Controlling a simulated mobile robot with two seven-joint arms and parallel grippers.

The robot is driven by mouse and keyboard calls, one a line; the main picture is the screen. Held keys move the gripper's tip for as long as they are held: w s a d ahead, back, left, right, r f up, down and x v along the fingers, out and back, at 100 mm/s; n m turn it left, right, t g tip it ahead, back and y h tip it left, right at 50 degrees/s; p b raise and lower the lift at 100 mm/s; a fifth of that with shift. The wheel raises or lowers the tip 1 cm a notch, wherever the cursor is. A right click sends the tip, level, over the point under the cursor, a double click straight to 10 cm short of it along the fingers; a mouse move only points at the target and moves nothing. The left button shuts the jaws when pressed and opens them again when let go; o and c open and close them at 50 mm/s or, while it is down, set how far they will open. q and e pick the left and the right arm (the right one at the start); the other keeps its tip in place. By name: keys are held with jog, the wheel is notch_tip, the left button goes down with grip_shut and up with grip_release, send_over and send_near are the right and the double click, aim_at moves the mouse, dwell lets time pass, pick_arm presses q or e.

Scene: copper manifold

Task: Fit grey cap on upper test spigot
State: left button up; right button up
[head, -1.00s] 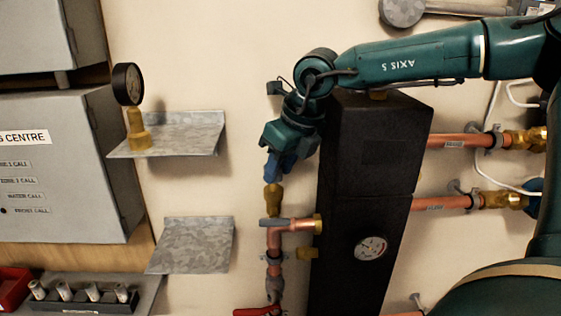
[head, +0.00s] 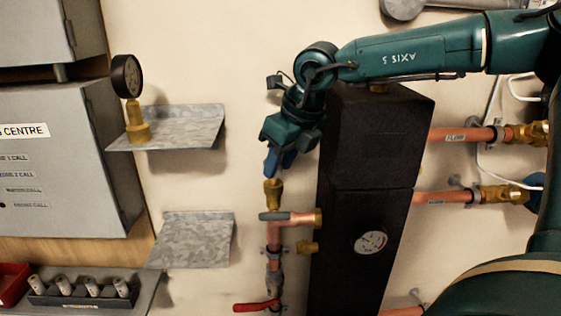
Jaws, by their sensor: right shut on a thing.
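My right gripper (head: 275,174) points down from the upper right, with its blue fingers at the top of an upright brass fitting (head: 273,195). It is shut on that fitting as far as I can tell; the contact is small and partly hidden. The fitting stands just above a copper tee (head: 296,217) with a grey band at its left. Several grey cap-like cylinders (head: 92,288) stand in a black rack at the lower left. My left gripper is not in view.
A tall black box (head: 376,150) with a dial stands right behind the gripper. Two metal shelves (head: 195,130) (head: 190,242) are left of the pipe; a gauge (head: 127,76) on a brass base stands on the upper one. A red lever (head: 255,306) is below the tee.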

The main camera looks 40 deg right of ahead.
aim_at(281, 163)
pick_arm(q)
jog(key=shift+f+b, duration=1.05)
pick_arm(e)
jog(key=shift+f, duration=0.95)
jog(key=o, duration=1)
jog(key=shift+o, duration=0.2)
jog(key=shift+r, duration=0.15)
notch_tip(281, 163, up, 9)
jog(key=shift+r+p, duration=0.1)
jog(key=shift+p, duration=0.2)
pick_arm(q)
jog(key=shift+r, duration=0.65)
pick_arm(e)
jog(key=shift+r, duration=0.35)
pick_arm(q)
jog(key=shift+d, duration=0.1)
pick_arm(e)
jog(key=shift+f, duration=0.1)
